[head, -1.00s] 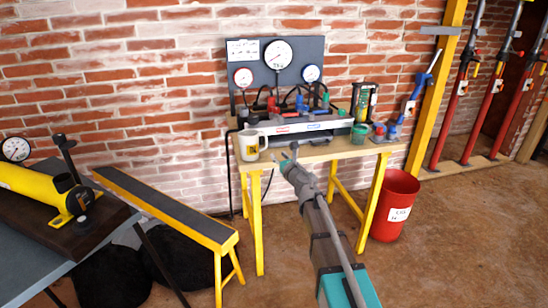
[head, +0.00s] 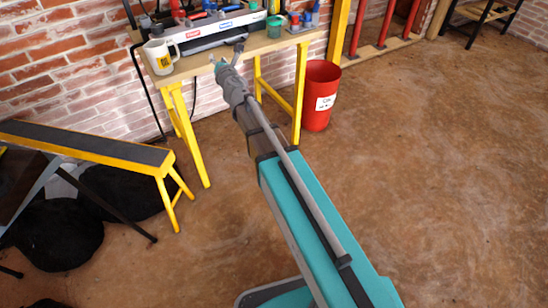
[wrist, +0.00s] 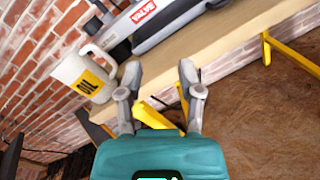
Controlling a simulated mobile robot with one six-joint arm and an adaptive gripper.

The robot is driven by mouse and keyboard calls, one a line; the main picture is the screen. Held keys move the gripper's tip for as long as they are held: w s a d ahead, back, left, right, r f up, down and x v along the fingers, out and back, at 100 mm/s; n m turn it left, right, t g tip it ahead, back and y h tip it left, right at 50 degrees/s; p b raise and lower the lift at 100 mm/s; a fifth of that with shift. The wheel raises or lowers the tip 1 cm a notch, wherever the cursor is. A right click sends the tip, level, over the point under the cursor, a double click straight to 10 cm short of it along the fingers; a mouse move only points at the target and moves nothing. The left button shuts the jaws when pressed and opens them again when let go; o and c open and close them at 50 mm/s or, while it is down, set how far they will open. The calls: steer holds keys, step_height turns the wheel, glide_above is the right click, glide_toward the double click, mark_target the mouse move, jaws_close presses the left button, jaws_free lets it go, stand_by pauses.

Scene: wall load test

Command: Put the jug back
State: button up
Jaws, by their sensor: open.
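The jug (head: 160,55) is a white mug-like vessel with a yellow label and a side handle. It stands upright at the left end of the wooden bench top (head: 204,67). In the wrist view the jug (wrist: 84,76) is left of my gripper, its label reads "OIL" and its handle (wrist: 101,54) faces up and right. My gripper (head: 229,52) is over the front of the bench, to the right of the jug and apart from it. In the wrist view my gripper (wrist: 160,75) has its two fingers spread with nothing between them.
A long grey tray marked "VALVE" (wrist: 165,22) lies behind the gripper on the bench. A green cup (head: 274,27) stands farther right. A red bin (head: 320,96) is on the floor right of the bench, and a yellow-legged beam (head: 90,147) stands at left.

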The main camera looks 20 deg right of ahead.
steer(key=s+d+f+m+g+h, duration=0.4)
steer(key=s+d+f+m, duration=0.25)
steer(key=m, duration=0.35)
steer(key=s+d+f+m+g+h, duration=0.4)
steer(key=s+d+f+m, duration=0.15)
steer(key=d+m, duration=0.35)
steer(key=s+a+f+m+g+y, duration=0.2)
steer(key=s+m+g, duration=0.3)
steer(key=s, duration=0.5)
steer(key=s+a+f+m+g+y, duration=0.2)
steer(key=s+f+m+g+y, duration=0.1)
steer(key=s+m, duration=0.4)
steer(key=s+f+g, duration=0.1)
steer(key=s, duration=0.2)
steer(key=shift+s+a+f+g, duration=0.3)
steer(key=shift+g, duration=0.1)
steer(key=shift+a, duration=0.15)
